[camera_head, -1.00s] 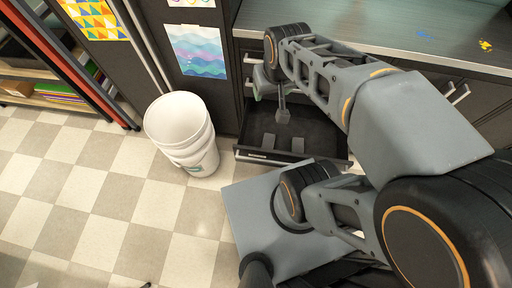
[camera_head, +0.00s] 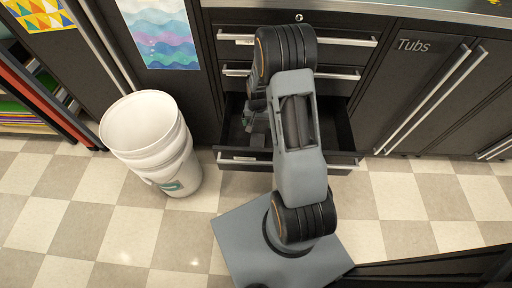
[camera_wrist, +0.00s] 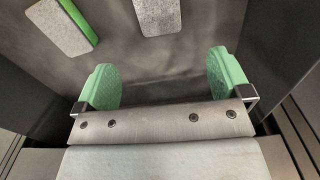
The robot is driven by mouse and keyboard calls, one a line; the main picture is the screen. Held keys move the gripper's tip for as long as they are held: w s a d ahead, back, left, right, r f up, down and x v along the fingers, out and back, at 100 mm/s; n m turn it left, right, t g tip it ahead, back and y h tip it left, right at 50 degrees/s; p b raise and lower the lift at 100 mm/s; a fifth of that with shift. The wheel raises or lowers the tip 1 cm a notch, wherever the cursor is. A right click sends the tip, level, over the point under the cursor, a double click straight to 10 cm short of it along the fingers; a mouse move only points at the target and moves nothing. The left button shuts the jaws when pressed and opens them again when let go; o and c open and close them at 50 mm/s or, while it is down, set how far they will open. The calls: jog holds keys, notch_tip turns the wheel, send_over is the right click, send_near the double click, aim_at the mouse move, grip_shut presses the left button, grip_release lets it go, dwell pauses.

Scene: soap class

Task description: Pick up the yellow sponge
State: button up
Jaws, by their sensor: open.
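No yellow sponge shows in either view. In the wrist view, a flat grey block with a green edge (camera_wrist: 58,26) lies on the dark drawer floor at upper left. A second grey block (camera_wrist: 158,14) lies at the top middle, cut by the frame. My gripper (camera_wrist: 165,78) is open, with two green finger pads wide apart and nothing between them. Both blocks are beyond the fingertips, apart from them. In the head view, my arm reaches down into the open drawer (camera_head: 232,158) and hides much of its inside.
A white bucket (camera_head: 150,135) stands on the floor left of the drawer. Shut drawers (camera_head: 340,42) are above the open one, and a shut "Tubs" cabinet (camera_head: 418,85) is to the right. Dark drawer walls flank my gripper in the wrist view.

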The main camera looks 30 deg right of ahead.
aim_at(257, 138)
notch_tip(257, 138, down, 12)
jog(key=b, duration=0.3)
jog(key=shift+a+r+b, duration=0.1)
jog(key=shift+b, duration=0.3)
jog(key=shift+c, duration=0.4)
jog(key=c, duration=0.9)
